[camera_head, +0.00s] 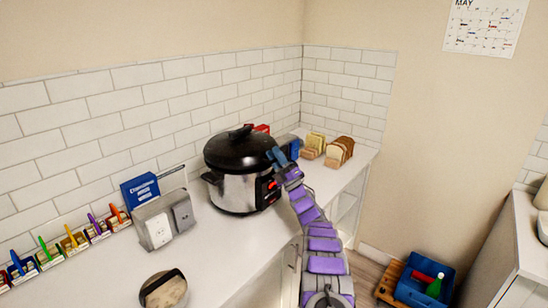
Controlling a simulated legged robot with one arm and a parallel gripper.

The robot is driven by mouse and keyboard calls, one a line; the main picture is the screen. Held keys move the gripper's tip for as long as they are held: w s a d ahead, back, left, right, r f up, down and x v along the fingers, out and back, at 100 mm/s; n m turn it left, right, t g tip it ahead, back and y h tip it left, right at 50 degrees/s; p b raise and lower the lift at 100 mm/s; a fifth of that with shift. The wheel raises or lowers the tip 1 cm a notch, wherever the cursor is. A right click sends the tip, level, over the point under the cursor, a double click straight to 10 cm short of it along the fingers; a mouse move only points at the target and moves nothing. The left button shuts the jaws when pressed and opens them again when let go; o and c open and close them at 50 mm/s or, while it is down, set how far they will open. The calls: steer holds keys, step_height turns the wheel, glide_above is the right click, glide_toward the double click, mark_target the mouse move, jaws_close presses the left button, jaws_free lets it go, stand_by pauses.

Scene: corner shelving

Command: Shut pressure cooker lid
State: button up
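The pressure cooker (236,192) stands on the white counter near the corner, with a silver body and a dark side handle at its left. Its black domed lid (236,152) lies over the pot, with a handle on top. I cannot tell whether the lid is fully seated or locked. A control panel with a red mark (268,187) is on the front right of the body. My purple arm reaches up from the lower right. My gripper (278,155) is at the right edge of the lid, close to or touching it. Its fingers are too small and overlapped to read.
Bread slices (339,151) and more food (314,145) stand right of the cooker. A round lidded item (163,290) is at the front. A blue bin (425,284) is on the floor.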

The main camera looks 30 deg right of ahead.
steer(key=shift+o, duration=1.4)
steer(key=shift+s+d, duration=0.15)
steer(key=shift+s, duration=0.05)
steer(key=shift+w, duration=0.1)
steer(key=shift+s+f, duration=0.3)
steer(key=shift+f, duration=0.15)
steer(key=p+v, duration=0.3)
steer(key=v, duration=1.3)
steer(key=shift+s+d+f+p, duration=0.15)
steer(key=shift+d+p, duration=0.05)
steer(key=shift+p, duration=0.15)
steer(key=shift+s, duration=0.1)
